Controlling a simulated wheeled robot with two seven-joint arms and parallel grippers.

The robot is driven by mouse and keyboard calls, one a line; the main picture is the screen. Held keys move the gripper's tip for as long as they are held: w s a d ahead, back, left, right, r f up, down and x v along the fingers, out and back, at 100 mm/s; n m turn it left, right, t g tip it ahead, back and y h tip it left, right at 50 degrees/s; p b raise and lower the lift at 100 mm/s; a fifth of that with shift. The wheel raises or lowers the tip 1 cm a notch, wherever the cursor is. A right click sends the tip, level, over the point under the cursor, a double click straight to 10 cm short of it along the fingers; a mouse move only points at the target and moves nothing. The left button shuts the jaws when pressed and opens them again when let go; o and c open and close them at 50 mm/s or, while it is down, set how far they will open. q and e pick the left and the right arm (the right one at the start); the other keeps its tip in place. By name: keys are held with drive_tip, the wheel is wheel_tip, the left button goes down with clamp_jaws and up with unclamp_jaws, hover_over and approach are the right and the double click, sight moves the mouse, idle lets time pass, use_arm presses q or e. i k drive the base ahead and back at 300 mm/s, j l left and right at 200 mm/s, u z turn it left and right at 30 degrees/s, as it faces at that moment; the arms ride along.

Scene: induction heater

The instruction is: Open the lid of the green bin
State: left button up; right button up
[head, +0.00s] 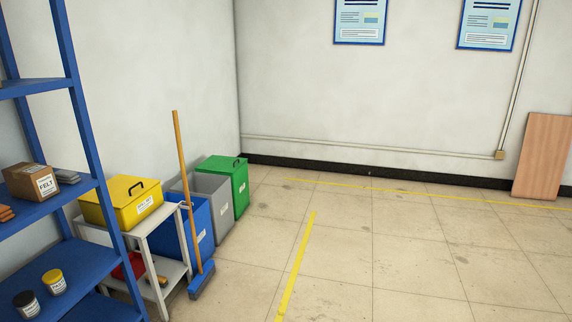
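The green bin (241,190) stands at the far end of a row of bins along the left wall, close to the room's corner. A white label is on the bin's side. Neither of my grippers shows in the head view.
A grey bin (213,203) and a blue bin (201,226) stand nearer in the row. A broom (184,170) leans by a cart (155,222) carrying a yellow box (124,203). Blue shelving (45,208) is at left. The tiled floor (370,240) to the right is clear.

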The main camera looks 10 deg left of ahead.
sight(213, 163)
drive_tip(key=i+j+u, duration=0.1)
drive_tip(key=i+u, duration=0.35)
drive_tip(key=i, duration=1.45)
